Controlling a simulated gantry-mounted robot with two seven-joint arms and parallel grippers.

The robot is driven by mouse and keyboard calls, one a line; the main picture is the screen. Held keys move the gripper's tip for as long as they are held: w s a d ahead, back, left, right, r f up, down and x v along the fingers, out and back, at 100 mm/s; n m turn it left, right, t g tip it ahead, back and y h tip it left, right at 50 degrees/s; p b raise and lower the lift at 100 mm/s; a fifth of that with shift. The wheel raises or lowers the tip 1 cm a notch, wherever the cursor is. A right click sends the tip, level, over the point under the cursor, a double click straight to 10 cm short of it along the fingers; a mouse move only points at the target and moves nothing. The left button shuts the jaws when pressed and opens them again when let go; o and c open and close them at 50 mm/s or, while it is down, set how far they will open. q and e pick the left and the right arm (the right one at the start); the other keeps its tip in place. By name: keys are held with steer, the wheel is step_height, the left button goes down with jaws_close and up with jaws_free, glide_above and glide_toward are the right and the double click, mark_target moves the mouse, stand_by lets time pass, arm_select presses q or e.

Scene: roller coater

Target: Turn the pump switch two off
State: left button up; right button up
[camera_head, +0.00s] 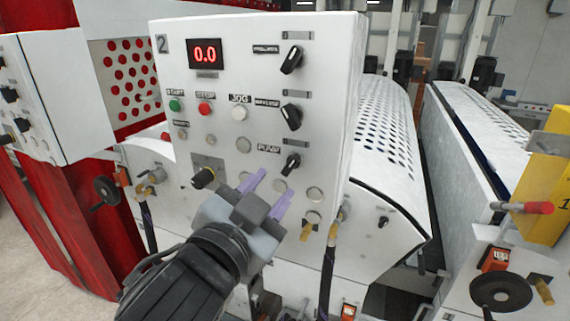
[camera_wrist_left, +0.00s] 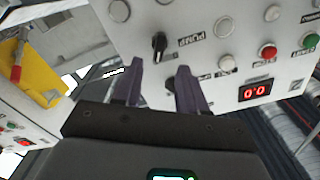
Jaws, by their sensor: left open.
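The pump switch (camera_head: 291,164) is a small black rotary knob beside the "PUMP" label, low on the right of the white control panel marked 2 (camera_head: 222,95). The knob looks tilted in the head view. In the left wrist view, where the panel appears upside down, the pump switch (camera_wrist_left: 159,45) lies just beyond my fingertips. My left gripper (camera_head: 267,191) is open and empty, its two purple fingers pointing up at the panel, below and left of the knob. It also shows in the left wrist view (camera_wrist_left: 160,66), apart from the knob. My right gripper is not in view.
Two more black knobs, upper (camera_head: 291,60) and middle (camera_head: 291,117), sit above the pump switch. A red display (camera_head: 205,53) reads 0.0 above green, red and white buttons. Another panel (camera_head: 30,95) stands left. Perforated rollers (camera_head: 385,130) and a yellow box (camera_head: 548,185) are at right.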

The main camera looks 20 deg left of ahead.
mark_target(288, 168)
arm_select(q)
steer(key=w+p, duration=0.1)
steer(key=w, duration=0.5)
steer(key=shift+w, duration=0.25)
steer(key=shift+f, duration=0.1)
jaws_close()
